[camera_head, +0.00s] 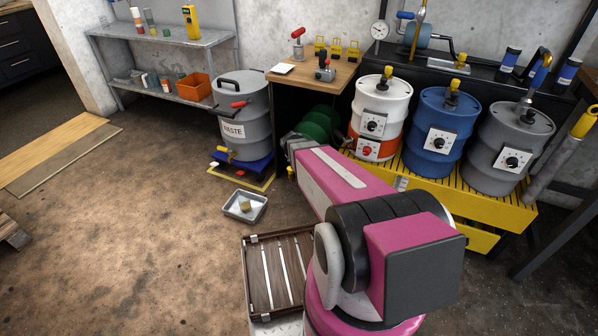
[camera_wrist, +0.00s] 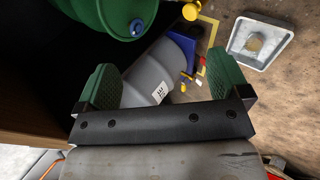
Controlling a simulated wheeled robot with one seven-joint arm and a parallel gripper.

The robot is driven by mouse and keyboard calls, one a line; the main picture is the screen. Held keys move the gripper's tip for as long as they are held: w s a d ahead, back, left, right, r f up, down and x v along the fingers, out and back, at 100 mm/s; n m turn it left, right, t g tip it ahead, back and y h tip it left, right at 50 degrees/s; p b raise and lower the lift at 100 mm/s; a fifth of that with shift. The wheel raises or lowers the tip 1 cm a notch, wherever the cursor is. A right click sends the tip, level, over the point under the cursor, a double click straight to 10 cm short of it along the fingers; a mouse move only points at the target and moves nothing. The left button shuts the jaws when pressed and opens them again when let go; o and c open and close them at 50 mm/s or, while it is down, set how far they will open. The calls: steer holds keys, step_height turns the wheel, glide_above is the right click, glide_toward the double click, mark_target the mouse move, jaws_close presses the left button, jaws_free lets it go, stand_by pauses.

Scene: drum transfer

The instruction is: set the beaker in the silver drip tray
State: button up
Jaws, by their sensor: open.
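The silver drip tray (camera_head: 256,217) lies on the floor in front of the waste drum. A small tan, cup-like thing (camera_head: 244,205), probably the beaker, stands inside it, apart from my gripper. The wrist view shows the tray (camera_wrist: 235,47) at the upper right with the tan thing (camera_wrist: 255,42) within its walls. My gripper (camera_wrist: 165,85) is open, its green finger pads wide apart with nothing held between them. The tray lies beyond and to the right of the fingers in that view. In the head view my arm hides the gripper.
The grey waste drum (camera_head: 245,107) stands on a blue base behind the tray. A green drum (camera_wrist: 100,12) is close beyond my fingers. White, blue and grey drums stand on a yellow platform (camera_head: 430,188). A slatted wooden piece (camera_head: 262,280) lies nearer. The floor left of the tray is clear.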

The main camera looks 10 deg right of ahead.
steer(key=s+a+r+m+g+y, duration=0.1)
steer(key=s+r+m+g, duration=0.1)
steer(key=s, duration=0.5)
steer(key=s+a+r+m+g+y, duration=0.1)
steer(key=s+r+m+g, duration=0.2)
steer(key=s+m, duration=0.2)
steer(key=s+a+r+m+g+y, duration=0.1)
steer(key=s+a+r+m+g, duration=0.1)
steer(key=s, duration=0.7)
steer(key=r+m, duration=0.1)
steer(key=m, duration=0.1)
steer(key=shift+s+r+m, duration=0.3)
steer(key=shift+s, duration=0.1)
